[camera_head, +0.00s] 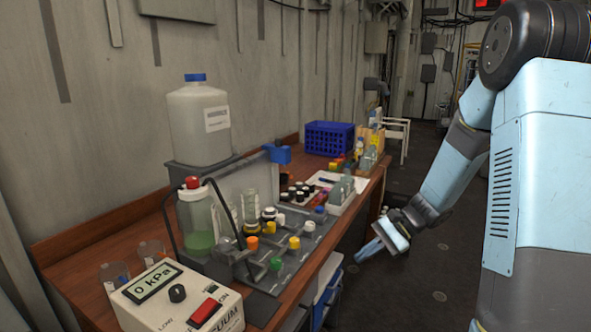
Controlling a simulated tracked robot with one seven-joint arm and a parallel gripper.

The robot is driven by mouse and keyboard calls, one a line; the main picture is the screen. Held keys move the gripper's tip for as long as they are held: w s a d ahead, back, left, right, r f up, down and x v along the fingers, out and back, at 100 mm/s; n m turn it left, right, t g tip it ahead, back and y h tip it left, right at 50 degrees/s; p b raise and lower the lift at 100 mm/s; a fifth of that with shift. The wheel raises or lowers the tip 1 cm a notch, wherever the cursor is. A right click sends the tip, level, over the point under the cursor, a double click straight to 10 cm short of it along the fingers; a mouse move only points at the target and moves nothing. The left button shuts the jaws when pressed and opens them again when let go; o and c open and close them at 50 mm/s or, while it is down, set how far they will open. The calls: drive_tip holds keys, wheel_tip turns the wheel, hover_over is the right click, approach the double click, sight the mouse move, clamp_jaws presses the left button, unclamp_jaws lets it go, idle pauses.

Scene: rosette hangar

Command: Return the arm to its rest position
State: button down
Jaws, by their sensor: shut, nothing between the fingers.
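My arm (455,165) comes in from the right and hangs bent downward beside the bench. My gripper (372,246) is low, just off the bench's right edge, over the dark floor. It points down and to the left and is shut, with nothing seen in it. The fingertips are small in this view. The gripper looks apart from the bench, but I cannot tell the exact gap.
A wooden bench (88,250) runs along the left wall. It holds a vacuum unit (150,312), a capped jug (198,125), a bottle with green liquid (197,222), a valve manifold, vials and a blue crate (328,138). Open floor (440,265) lies right of the bench.

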drive_tip(key=s+d+r+n+t+h, duration=0.2)
drive_tip(key=s+r+n+t+h, duration=0.1)
drive_tip(key=s+r, duration=0.7)
drive_tip(key=s+d+r+n+t+h, duration=0.3)
drive_tip(key=s+r+n+h, duration=0.3)
drive_tip(key=s+r, duration=0.5)
drive_tip(key=shift+s+d+r+t+h, duration=0.2)
drive_tip(key=shift+d+r+t+h, duration=0.1)
drive_tip(key=shift+t+h, duration=0.4)
